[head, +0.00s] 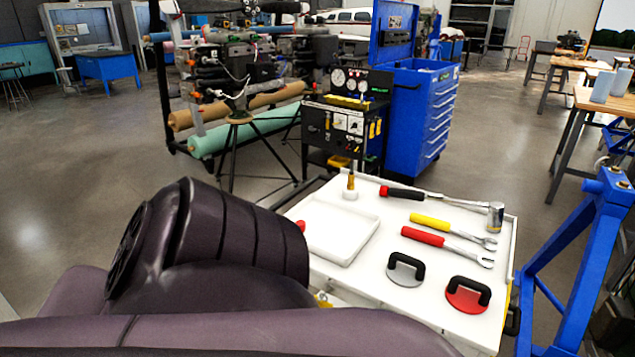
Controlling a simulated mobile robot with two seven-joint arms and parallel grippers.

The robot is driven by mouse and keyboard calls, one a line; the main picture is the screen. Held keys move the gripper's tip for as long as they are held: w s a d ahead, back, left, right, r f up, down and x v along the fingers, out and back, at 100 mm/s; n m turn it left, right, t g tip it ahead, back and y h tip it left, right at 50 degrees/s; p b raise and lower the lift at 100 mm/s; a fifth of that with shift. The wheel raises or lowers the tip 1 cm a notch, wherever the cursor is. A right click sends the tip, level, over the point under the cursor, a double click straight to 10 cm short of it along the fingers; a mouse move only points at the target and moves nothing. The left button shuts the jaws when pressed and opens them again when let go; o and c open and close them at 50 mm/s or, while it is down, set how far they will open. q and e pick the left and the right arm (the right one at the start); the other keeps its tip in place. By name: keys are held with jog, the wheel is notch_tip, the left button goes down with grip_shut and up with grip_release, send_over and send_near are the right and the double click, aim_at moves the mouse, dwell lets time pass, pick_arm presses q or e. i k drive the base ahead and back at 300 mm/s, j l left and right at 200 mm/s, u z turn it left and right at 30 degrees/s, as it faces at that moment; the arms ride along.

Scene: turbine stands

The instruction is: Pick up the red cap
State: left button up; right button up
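A red disc (466,300) with a black handle lies at the near right of the white cart top (385,318); it looks like the red cap. A grey disc (404,275) with a similar black handle lies to its left. A small red thing (301,226) shows at the left edge of the white tray, partly hidden by my dark arm; I cannot tell what it is. My arm fills the lower left and hides the cart's near left part. Neither gripper shows.
A shallow white tray (340,232), a small bottle-like item (350,186), a hammer (408,193), a yellow-handled wrench (440,226) and a red-handled wrench (432,239) are on the cart. A blue stand (585,250) is close to the right. A blue tool cabinet (425,110) stands behind.

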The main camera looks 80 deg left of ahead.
aim_at(302, 224)
jog(key=u, duration=2.55)
